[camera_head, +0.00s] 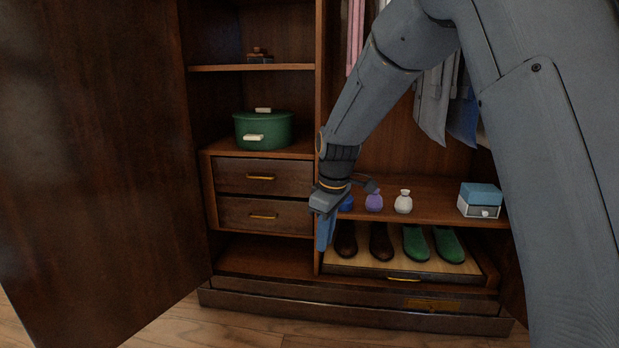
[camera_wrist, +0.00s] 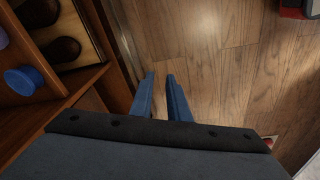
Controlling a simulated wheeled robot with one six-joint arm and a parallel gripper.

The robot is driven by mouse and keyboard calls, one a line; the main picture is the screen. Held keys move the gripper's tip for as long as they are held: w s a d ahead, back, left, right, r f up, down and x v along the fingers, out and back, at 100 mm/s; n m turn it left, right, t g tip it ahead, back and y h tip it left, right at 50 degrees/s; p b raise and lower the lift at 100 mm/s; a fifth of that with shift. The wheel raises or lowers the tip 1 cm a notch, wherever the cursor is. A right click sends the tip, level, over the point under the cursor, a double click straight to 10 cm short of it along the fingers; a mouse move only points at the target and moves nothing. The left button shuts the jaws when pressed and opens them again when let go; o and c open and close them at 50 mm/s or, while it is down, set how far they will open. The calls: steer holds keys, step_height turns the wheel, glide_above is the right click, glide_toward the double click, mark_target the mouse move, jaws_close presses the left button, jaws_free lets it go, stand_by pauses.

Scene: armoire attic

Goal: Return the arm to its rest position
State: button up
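My arm reaches from the upper right across the open armoire in the head view. My gripper (camera_head: 325,232) points down in front of the middle divider, left of the shoes. In the wrist view the two blue fingers of my gripper (camera_wrist: 160,82) stand a little apart with nothing between them. Wooden floor shows past the fingertips.
The open door (camera_head: 95,150) fills the left. Two drawers (camera_head: 262,177) sit below a green pot (camera_head: 263,130). Shoes (camera_head: 447,245) rest on a tray below.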

steer(key=s+a+r+m, duration=0.1)
steer(key=s+a+r, duration=0.1)
steer(key=s, duration=0.5)
steer(key=s+a+r+m, duration=0.1)
steer(key=s+a+r, duration=0.2)
steer(key=s, duration=0.5)
steer(key=s+a+r+m, duration=0.1)
steer(key=s+a+r, duration=0.1)
steer(key=s, duration=0.5)
steer(key=s+d+m+g, duration=0.1)
steer(key=s+d+m, duration=0.1)
steer(key=s, duration=1.6)
steer(key=d+r+m+p, duration=0.2)
steer(key=d+r+p, duration=0.4)
steer(key=r+p, duration=0.3)
steer(key=d+r+m+p, duration=0.2)
steer(key=d+r+p, duration=0.5)
steer(key=p, duration=1)
steer(key=d+r+m+h+p, duration=0.1)
steer(key=d+r+m+p, duration=0.2)
steer(key=d+r+p, duration=0.4)
step_height(320, 180, up, 5)
steer(key=p, duration=0.6)
steer(key=shift+w+d+r, duration=0.15)
steer(key=shift+d, duration=0.05)
steer(key=shift+w+g, duration=0.3)
